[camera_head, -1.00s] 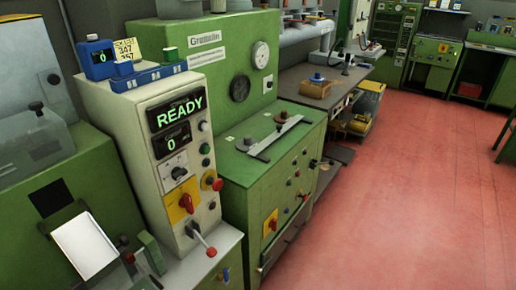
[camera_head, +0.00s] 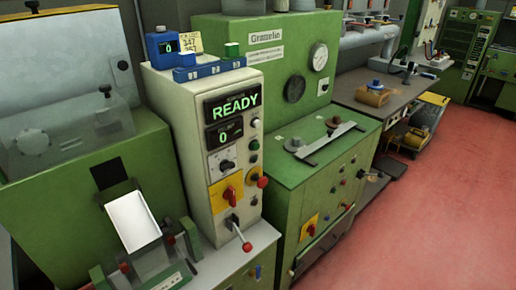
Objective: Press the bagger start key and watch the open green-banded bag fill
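A pale control cabinet (camera_head: 200,165) stands near the middle of the head view. Its upper display (camera_head: 233,107) reads READY and a lower display (camera_head: 224,135) reads 0. Below them are several knobs and buttons, among them a green button (camera_head: 254,144) and a red switch (camera_head: 228,194) on a yellow plate. I cannot tell which of these is the bagger start key. No green-banded bag can be made out. Neither of my grippers is in view.
A green machine with a white tray (camera_head: 133,221) stands at the left. A green cabinet (camera_head: 325,180) with gauges behind it stands right of the control cabinet. A workbench (camera_head: 390,95) lies beyond. The red floor (camera_head: 440,200) at the right is clear.

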